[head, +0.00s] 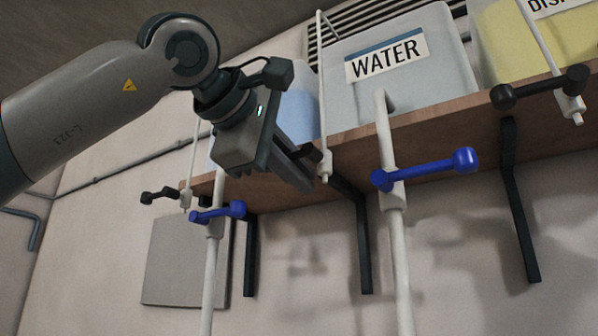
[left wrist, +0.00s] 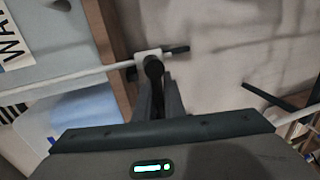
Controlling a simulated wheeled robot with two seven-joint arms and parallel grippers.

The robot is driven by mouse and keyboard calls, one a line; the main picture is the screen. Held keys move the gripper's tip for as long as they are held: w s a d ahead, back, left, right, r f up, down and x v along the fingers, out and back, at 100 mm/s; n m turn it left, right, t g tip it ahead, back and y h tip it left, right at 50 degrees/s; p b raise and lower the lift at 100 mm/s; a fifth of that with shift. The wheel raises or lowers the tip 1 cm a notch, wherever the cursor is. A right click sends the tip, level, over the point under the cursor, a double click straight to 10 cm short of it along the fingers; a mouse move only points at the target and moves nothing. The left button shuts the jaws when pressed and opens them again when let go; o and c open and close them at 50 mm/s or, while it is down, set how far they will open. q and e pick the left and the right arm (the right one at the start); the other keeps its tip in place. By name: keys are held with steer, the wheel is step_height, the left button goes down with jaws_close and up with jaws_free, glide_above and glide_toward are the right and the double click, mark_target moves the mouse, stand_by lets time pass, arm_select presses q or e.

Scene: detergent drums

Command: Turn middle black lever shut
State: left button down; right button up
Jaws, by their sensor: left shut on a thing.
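The middle black lever sits on a thin white pipe valve (head: 325,167) at the shelf's front edge, left of the WATER drum (head: 395,70). In the head view my left gripper (head: 303,178) hides most of this lever. In the left wrist view the middle black lever (left wrist: 153,68) shows its round knob between the fingers of my left gripper (left wrist: 157,95), which is shut on it. Its other black end (left wrist: 180,50) sticks out beyond the white valve body. My right gripper is in neither view.
Another black lever (head: 160,195) is at the far left and one (head: 540,87) at the upper right. Blue levers (head: 218,212) and (head: 425,169) sit on thicker white pipes in front. Black brackets (head: 365,240) hold up the wooden shelf (head: 450,125). A yellow drum (head: 500,45) stands at right.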

arm_select(q)
steer(key=c, duration=1.8)
jaws_free()
steer(key=shift+c, duration=0.2)
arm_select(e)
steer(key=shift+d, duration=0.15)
arm_select(q)
steer(key=shift+s, duration=0.1)
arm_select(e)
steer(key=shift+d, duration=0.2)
